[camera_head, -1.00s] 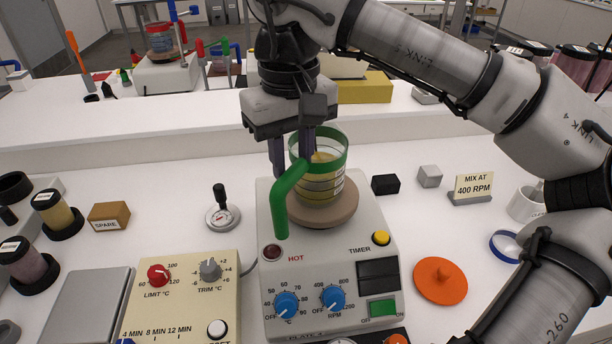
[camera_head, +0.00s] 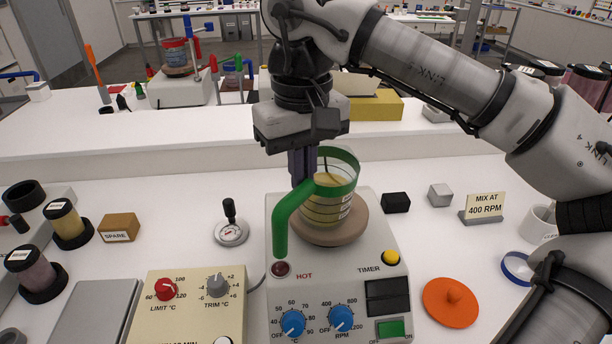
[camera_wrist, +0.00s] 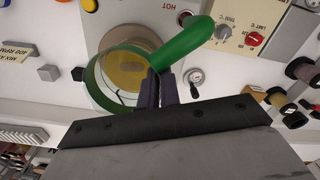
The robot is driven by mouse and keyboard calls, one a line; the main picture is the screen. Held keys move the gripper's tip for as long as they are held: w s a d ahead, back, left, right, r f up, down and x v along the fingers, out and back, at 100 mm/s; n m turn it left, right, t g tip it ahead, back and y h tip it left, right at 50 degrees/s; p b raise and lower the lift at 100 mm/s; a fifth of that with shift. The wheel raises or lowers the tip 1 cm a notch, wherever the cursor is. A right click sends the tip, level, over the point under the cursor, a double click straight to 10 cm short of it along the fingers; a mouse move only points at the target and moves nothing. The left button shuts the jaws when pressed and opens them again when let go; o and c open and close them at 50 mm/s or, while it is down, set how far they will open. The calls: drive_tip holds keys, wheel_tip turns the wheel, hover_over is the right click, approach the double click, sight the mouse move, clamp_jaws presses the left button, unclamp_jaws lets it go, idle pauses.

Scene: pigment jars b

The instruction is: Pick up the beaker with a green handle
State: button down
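The beaker (camera_head: 328,208) is clear, with yellow liquid, a green rim band and a long green handle (camera_head: 281,226). It stands upright on the round tan top (camera_head: 352,232) of the hot plate; I cannot tell if it is lifted at all. The beaker also shows in the wrist view (camera_wrist: 122,72), with its handle (camera_wrist: 188,38) curving to the upper right. My gripper (camera_head: 301,180) points down at the handle's root beside the rim. Its fingers (camera_wrist: 158,88) are close together and appear shut on the handle there; the contact itself is partly hidden.
The hot plate (camera_head: 290,322) has knobs and a yellow timer button in front. A thermometer dial (camera_head: 231,233), a SPARE block (camera_head: 119,228) and a control box (camera_head: 195,315) lie left. Black (camera_head: 396,202) and grey (camera_head: 440,195) cubes, a sign (camera_head: 485,208) and an orange lid (camera_head: 451,302) lie right.

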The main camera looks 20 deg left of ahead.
wheel_tip(320, 180, up, 19)
drive_tip(key=p, duration=0.9)
drive_tip(key=shift+r, duration=0.2)
